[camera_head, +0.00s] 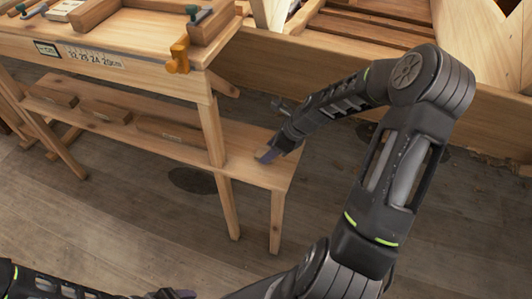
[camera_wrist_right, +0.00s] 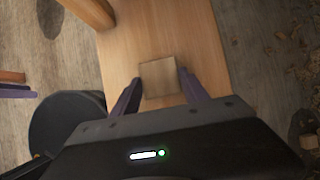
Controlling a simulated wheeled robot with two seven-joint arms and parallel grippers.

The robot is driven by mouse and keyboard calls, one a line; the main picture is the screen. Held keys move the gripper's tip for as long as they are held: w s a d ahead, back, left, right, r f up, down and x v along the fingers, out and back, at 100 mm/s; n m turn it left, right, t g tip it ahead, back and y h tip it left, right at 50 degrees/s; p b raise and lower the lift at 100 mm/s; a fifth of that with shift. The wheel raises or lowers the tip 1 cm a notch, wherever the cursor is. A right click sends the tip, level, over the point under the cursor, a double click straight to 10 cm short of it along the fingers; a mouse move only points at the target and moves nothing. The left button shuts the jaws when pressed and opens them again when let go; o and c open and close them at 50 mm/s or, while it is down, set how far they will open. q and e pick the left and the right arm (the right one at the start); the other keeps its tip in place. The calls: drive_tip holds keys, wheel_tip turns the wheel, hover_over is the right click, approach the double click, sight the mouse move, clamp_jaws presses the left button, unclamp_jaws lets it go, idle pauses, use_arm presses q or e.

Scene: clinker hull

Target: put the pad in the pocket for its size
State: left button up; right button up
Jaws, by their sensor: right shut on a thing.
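The pad (camera_wrist_right: 158,76) is a small, square, light-brown block in the right wrist view, over the end of a pale wooden shelf. My right gripper (camera_wrist_right: 159,82) has a purple finger on either side of it and is shut on it. In the head view this gripper (camera_head: 268,155) is low at the right end of the shelf (camera_head: 245,168), and the pad is mostly hidden there. I cannot tell if the pad touches the shelf. My left gripper (camera_head: 175,293) shows only partly at the bottom edge, its jaws unclear. I cannot make out a pocket for the pad.
The workbench (camera_head: 140,75) above the shelf carries a size label (camera_head: 95,58), an orange clamp (camera_head: 178,58) and wooden pieces. Several wooden blocks (camera_head: 105,111) lie along the shelf's left part. The timber hull (camera_head: 330,70) stands behind. The floor in front is clear.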

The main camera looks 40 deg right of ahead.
drive_tip(key=c, duration=0.4)
drive_tip(key=shift+r, duration=0.1)
drive_tip(key=shift+c, duration=0.2)
wheel_tip(320, 180, up, 10)
drive_tip(key=p, duration=0.1)
idle(0.6)
